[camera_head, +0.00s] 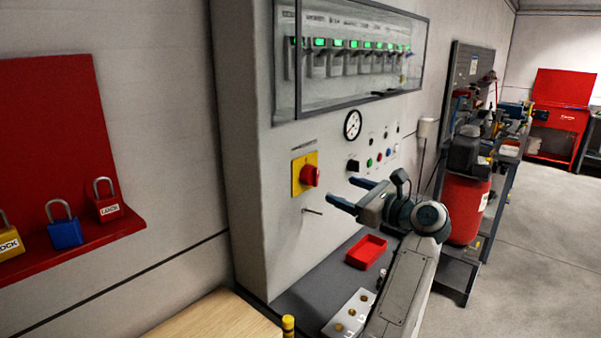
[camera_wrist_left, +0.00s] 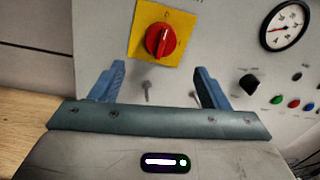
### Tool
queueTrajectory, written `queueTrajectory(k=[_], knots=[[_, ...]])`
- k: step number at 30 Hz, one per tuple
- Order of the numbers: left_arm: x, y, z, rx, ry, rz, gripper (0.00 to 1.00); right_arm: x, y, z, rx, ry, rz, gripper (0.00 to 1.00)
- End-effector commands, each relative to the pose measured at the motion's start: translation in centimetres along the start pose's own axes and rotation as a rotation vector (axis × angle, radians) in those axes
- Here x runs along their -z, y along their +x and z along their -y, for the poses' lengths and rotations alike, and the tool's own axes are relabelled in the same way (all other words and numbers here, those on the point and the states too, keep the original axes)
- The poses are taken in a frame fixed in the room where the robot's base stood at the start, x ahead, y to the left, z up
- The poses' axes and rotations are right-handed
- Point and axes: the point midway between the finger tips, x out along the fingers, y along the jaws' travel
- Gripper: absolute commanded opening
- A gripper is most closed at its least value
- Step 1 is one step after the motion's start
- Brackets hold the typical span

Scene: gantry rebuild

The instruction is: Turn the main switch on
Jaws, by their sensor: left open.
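The main switch is a red rotary knob (camera_head: 310,176) on a yellow plate (camera_head: 297,187), on the front of a grey cabinet (camera_head: 236,150). In the left wrist view the red knob (camera_wrist_left: 160,40) sits above and between my fingers, its grip ridge tilted slightly from upright. My left gripper (camera_head: 341,191) is open and empty, to the right of the knob and apart from it, with its blue fingers toward the panel. In the left wrist view the left gripper (camera_wrist_left: 160,85) shows both blue fingers wide apart. My right gripper is in neither view.
A small metal pin (camera_head: 313,212) sticks out below the switch. A gauge (camera_head: 353,124), a black knob (camera_head: 353,166) and small buttons are to the right. A red tray (camera_head: 367,252) lies below. Padlocks (camera_head: 107,199) stand on a red shelf at left.

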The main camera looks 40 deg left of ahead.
Motion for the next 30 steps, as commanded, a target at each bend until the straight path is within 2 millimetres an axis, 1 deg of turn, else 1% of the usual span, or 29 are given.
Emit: queueTrajectory(k=[2, 5, 12, 18, 21, 24, 30], knots=[[-0.2, 0.4, 0.0, -0.001, -0.004, -0.002, 0.69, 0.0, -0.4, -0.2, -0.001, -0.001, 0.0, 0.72], [-0.4, 1.7, 0.0, -0.003, -0.003, 0.001, 0.69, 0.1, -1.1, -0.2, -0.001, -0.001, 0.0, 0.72], [-0.7, 6.3, 0.0, -0.003, 0.0, 0.003, 0.69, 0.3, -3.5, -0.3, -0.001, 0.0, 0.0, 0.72], [-0.4, 9.3, 0.1, -0.001, 0.0, 0.002, 0.69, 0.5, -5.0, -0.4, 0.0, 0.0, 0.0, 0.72], [-0.3, 10.2, 0.0, -0.001, -0.001, 0.001, 0.69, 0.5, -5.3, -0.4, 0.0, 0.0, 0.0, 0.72], [-0.2, 10.6, 0.0, 0.0, -0.002, 0.0, 0.69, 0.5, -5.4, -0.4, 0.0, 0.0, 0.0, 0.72], [-0.1, 10.8, 0.0, 0.0, -0.002, 0.0, 0.69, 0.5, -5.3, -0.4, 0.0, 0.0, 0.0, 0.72]])
